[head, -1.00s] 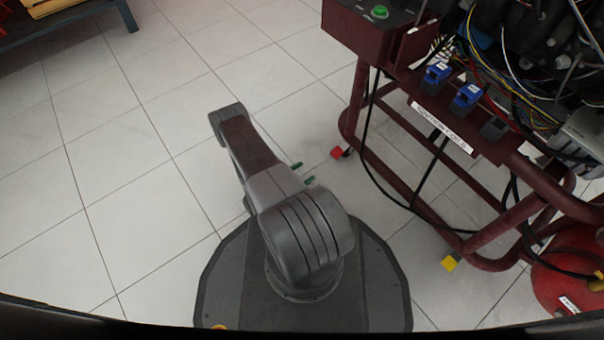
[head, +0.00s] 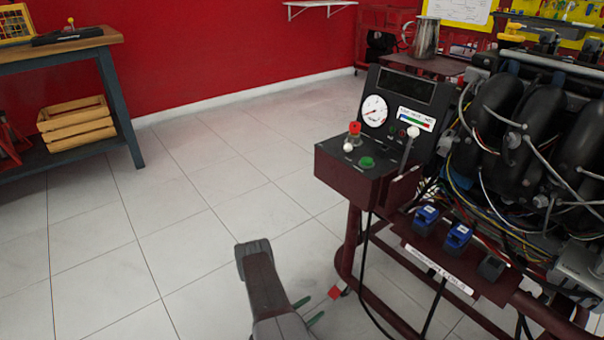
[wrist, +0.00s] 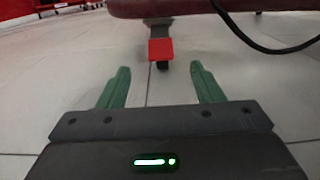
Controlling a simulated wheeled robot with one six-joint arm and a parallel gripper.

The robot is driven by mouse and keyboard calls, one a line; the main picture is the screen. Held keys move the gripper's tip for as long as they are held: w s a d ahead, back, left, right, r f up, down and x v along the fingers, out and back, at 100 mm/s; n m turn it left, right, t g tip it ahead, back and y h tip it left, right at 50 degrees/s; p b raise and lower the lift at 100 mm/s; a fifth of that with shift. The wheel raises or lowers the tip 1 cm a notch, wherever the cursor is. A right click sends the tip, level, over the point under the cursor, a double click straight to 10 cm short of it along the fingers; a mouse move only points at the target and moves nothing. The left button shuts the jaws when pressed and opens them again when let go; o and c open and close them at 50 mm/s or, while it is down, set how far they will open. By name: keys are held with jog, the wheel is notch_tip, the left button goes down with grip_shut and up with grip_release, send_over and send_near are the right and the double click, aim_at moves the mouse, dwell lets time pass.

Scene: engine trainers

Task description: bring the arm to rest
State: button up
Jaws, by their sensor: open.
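My gripper (wrist: 160,88) shows in the wrist view with its two green fingers apart and nothing between them. It hangs low over the tiled floor, facing the red-marked foot (wrist: 161,49) of the engine trainer's frame. In the head view my arm is at the bottom middle, left of the trainer, and the green fingertips (head: 311,310) show beside it. The rest of the gripper is hidden behind my arm there.
The engine trainer (head: 362,190) with its dark red frame, control panel and cables fills the right side. A workbench (head: 62,45) with a wooden crate (head: 75,122) below stands at the left. The tiled floor between them is clear, up to a red wall (head: 220,50).

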aim_at(336, 290)
jog(key=shift+x, duration=4.05)
